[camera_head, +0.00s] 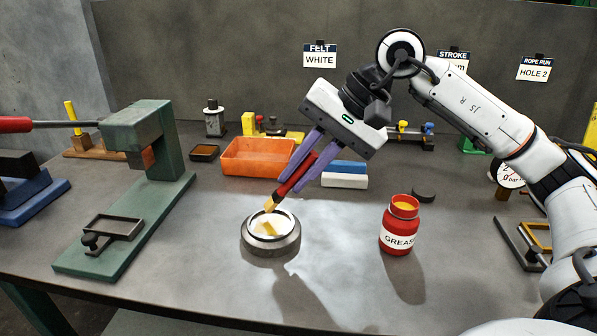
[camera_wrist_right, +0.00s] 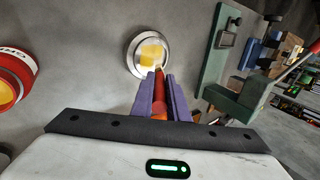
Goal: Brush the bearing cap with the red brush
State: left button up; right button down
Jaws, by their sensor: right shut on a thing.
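The bearing cap (camera_head: 271,243) is a round grey metal ring with a pale inside, standing on the bench left of centre. It also shows in the right wrist view (camera_wrist_right: 135,62), with a yellow patch (camera_wrist_right: 152,52) on its inner face. My right gripper (camera_head: 296,172), with purple fingers, is shut on the red brush (camera_head: 297,175). The brush is tilted, its yellowish tip down at the far rim of the cap. I cannot tell whether the tip touches it. The brush handle also shows between the fingers in the wrist view (camera_wrist_right: 159,90). My left gripper is not in view.
A red grease jar (camera_head: 398,232) stands open right of the cap, with a dark round lid (camera_head: 424,195) behind it. A green press (camera_head: 150,150) stands at left. An orange bin (camera_head: 256,158) and a blue-and-white block (camera_head: 345,175) lie behind. The bench front is clear.

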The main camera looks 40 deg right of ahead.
jog(key=shift+f+b, duration=0.6)
jog(key=shift+f, duration=0.05)
jog(key=shift+s+a, duration=0.1)
jog(key=shift+s+a, duration=0.35)
jog(key=shift+a, duration=0.1)
jog(key=shift+w+d, duration=0.45)
jog(key=shift+d, duration=0.05)
jog(key=shift+s+a+b, duration=0.4)
jog(key=shift+s+a, duration=0.2)
jog(key=shift+a, duration=0.05)
jog(key=shift+s+a, duration=0.65)
jog(key=shift+a, duration=0.15)
jog(key=w+d, duration=0.2)
jog(key=shift+w+d, duration=0.2)
jog(key=shift+d, duration=0.2)
